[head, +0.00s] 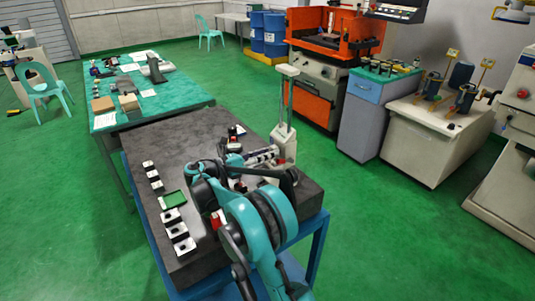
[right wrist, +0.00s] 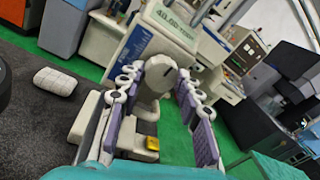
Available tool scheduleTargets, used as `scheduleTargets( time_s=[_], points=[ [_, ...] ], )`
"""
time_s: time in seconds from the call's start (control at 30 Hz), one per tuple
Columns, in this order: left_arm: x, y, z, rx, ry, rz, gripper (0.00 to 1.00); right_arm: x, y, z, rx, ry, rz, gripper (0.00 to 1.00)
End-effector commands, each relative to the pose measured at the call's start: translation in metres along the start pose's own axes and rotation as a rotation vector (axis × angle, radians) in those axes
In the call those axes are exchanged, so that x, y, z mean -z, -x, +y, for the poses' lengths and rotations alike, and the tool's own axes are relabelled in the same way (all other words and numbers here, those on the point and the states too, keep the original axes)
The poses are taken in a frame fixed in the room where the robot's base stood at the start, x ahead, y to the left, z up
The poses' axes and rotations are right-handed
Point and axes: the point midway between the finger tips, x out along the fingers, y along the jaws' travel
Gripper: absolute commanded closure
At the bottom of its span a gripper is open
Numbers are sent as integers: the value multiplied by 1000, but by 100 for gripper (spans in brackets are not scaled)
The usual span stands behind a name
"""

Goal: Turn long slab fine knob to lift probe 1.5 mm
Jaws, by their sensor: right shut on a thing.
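My right gripper (head: 275,153) reaches across the dark granite table, its fingers at the foot of a pale stand (head: 285,143) with upright columns. In the right wrist view, the purple-padded fingers of this gripper (right wrist: 172,76) stand either side of a pale beige part of the stand (right wrist: 150,84). The gripper is shut on this part, which I take to be the fine knob; its outline is not clear. A small yellow piece (right wrist: 152,143) shows lower between the fingers. The long slab and probe tip cannot be made out. My left gripper is not in view.
Several small blocks and a green-topped piece (head: 173,200) line the granite table's (head: 190,140) left side. A small red and black item (head: 232,132) stands behind my gripper. A teal-topped table (head: 185,92) with parts adjoins behind. Machines stand at the right, across green floor.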

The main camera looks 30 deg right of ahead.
Motion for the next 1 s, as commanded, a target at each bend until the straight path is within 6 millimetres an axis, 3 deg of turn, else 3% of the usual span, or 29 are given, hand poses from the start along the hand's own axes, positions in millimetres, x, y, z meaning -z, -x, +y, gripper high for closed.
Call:
scheduleTargets(
  time_s=[1.0],
  points=[
    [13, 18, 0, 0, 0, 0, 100, -3, 0, -2, -47, -896, 94, 94]
  ],
)
